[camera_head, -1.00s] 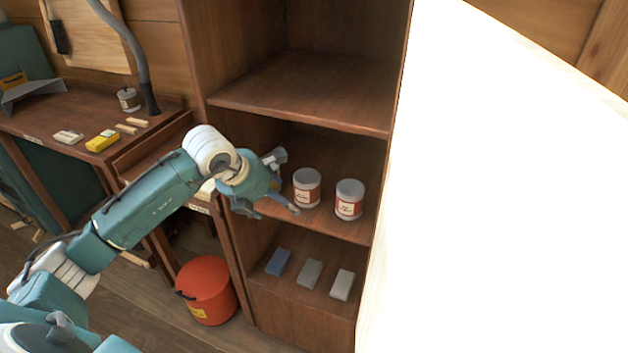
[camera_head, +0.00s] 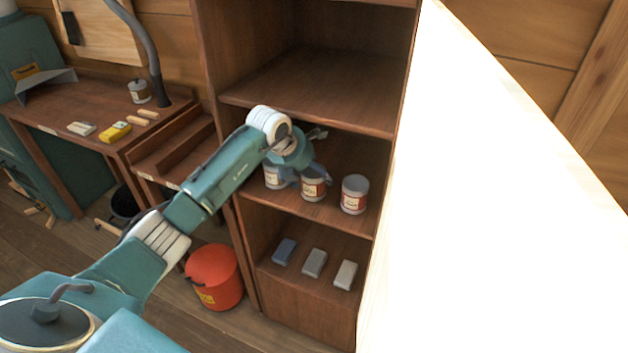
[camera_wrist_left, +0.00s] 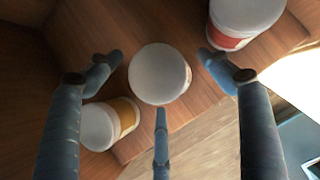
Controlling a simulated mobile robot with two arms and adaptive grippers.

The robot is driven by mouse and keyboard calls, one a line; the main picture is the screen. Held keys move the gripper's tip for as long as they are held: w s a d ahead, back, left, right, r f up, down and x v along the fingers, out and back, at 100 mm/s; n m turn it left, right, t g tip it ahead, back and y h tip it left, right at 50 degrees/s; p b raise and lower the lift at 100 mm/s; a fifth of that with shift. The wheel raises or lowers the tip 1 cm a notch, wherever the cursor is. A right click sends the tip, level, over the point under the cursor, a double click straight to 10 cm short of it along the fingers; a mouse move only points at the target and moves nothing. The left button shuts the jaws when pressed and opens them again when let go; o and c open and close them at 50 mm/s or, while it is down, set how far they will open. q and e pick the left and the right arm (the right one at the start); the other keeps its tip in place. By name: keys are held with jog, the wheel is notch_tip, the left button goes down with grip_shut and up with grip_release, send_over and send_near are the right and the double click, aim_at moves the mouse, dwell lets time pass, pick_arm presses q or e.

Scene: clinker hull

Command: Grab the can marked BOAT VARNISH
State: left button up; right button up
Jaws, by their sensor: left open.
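Three white-lidded cans stand on the middle shelf of the cabinet: a left can (camera_head: 273,178), a middle can (camera_head: 313,188) and a right can (camera_head: 354,196) with a red label. The lettering is too small to read, so I cannot tell which is BOAT VARNISH. My left gripper (camera_head: 310,158) is open over the left and middle cans, partly hiding them. In the left wrist view the middle can (camera_wrist_left: 160,73) lies between the spread fingers, apparently untouched. The yellow-labelled left can (camera_wrist_left: 112,122) is beside one finger, and the red-labelled can (camera_wrist_left: 245,18) is upper right. My right gripper is out of view.
The cabinet's upper shelf (camera_head: 320,90) is close above my wrist. Several blocks, one grey (camera_head: 314,263), lie on the shelf below. A bright white panel (camera_head: 480,200) stands right of the cabinet. A red bucket (camera_head: 214,277) is on the floor.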

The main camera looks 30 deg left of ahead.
pick_arm(q)
jog(key=shift+w+f, duration=0.35)
jog(key=shift+f, duration=0.3)
jog(key=c, duration=1.4)
jog(key=shift+r, duration=0.1)
jog(key=shift+c, duration=0.2)
jog(key=shift+r, duration=0.1)
